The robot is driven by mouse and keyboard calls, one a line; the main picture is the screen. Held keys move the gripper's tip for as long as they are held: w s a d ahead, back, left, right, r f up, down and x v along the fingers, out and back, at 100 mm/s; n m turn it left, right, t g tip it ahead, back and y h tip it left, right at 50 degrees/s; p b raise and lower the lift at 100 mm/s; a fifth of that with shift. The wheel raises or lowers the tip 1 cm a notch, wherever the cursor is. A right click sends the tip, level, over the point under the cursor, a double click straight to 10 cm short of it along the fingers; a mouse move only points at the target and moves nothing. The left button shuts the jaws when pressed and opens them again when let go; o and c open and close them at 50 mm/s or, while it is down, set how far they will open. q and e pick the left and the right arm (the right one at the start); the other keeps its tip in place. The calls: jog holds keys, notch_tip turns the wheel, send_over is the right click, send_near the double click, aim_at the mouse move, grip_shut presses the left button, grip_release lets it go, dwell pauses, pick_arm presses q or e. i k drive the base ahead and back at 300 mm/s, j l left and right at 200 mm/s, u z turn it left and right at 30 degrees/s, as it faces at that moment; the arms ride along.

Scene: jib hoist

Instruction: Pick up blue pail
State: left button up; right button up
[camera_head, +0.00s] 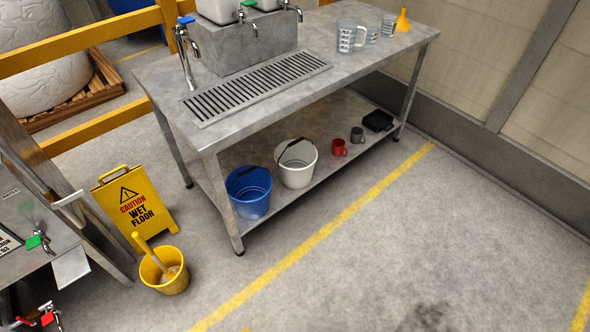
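The blue pail (249,191) stands upright on the lower shelf of the metal bench, near the shelf's left front end. Its dark handle lies across the rim, and it looks empty. A white pail (297,167) of similar size stands close to its right, with its handle across the rim. The bench top is above and behind both pails, and a front bench leg (222,200) stands just left of the blue pail. Neither of my grippers shows in the head view.
A yellow wet-floor sign (136,203) and a yellow bucket (167,280) stand on the floor left of the bench. A red mug (339,147), a grey mug (357,135) and a black tray (378,120) sit farther right on the shelf (325,165). The floor in front is clear.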

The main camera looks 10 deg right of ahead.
aim_at(249, 187)
jog(key=i+l+u, duration=0.25)
jog(key=u, duration=0.25)
jog(key=i+l+u, duration=0.15)
jog(key=l+u, duration=0.3)
